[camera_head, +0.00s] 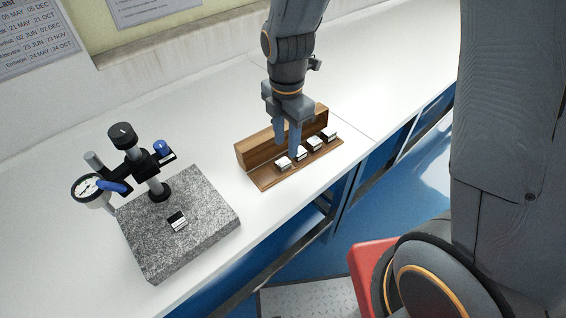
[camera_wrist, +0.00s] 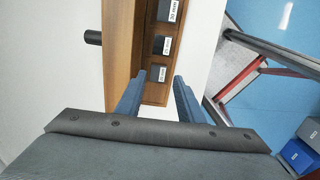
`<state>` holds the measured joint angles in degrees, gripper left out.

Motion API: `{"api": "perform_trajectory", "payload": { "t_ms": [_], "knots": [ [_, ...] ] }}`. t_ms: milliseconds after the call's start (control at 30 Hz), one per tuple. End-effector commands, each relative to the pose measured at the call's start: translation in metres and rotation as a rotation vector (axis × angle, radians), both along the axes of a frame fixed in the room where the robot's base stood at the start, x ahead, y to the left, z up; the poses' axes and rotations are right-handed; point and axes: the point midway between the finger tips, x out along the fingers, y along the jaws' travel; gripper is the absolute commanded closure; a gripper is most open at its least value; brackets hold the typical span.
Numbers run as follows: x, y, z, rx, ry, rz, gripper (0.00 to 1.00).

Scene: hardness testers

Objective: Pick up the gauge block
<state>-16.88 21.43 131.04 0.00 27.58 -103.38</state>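Several small gauge blocks stand in a row on a wooden holder (camera_head: 262,182). The end one is the block at the left (camera_head: 283,163), and others sit to its right (camera_head: 314,144). Another block (camera_head: 177,221) lies on the granite plate at the left. My gripper (camera_head: 290,150) points down over the left part of the row. In the wrist view my gripper (camera_wrist: 160,77) is open, with its two fingers apart. The nearest labelled block (camera_wrist: 157,69) shows just beyond and between the fingertips; I cannot tell whether they touch it.
The granite plate (camera_head: 200,235) carries a stand with a dial gauge (camera_head: 91,190) left of the holder. The holder's raised wooden back (camera_head: 255,152) stands behind the blocks. The white bench (camera_head: 385,60) is clear to the right. Blue boxes (camera_wrist: 298,155) show low in the wrist view.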

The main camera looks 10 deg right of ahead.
Motion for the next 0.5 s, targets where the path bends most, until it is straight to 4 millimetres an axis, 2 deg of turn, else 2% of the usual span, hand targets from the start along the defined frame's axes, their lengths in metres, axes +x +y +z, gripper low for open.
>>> {"api": "perform_trajectory", "payload": {
  "t_ms": [167,500],
  "knots": [
    [0.0,0.0,-0.012,-0.001,0.003,-0.002,0.66],
    [0.002,0.001,-0.05,-0.001,0.002,-0.003,0.66]
  ]
}}
